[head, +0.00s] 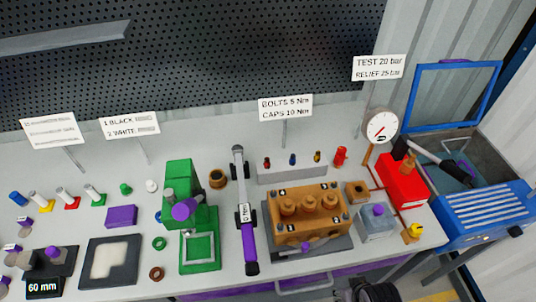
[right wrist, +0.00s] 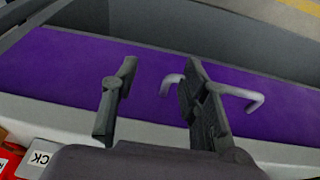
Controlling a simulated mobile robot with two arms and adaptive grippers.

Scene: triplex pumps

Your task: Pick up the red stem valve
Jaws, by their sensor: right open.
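A grey rack block (head: 300,174) at the back middle of the bench holds three small upright valves. The left one (head: 267,162) has a dark red top and looks like the red stem valve. The middle one (head: 292,159) is blue and the right one (head: 317,157) yellowish. A larger red piece (head: 340,156) stands right of the rack. My right gripper (right wrist: 158,72) is open and empty, in front of the purple drawer (right wrist: 60,75). A dark part at the head view's bottom edge seems to be my right gripper (head: 376,289), well below the rack. My left gripper is not visible.
A bronze pump block (head: 306,225) sits in front of the rack. A torque wrench (head: 246,215) lies left of it. A sign (head: 286,107) stands behind the rack. A gauge (head: 381,127), red box (head: 402,180) and blue basin (head: 488,210) are at right. The drawer handle (right wrist: 250,98) sticks out.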

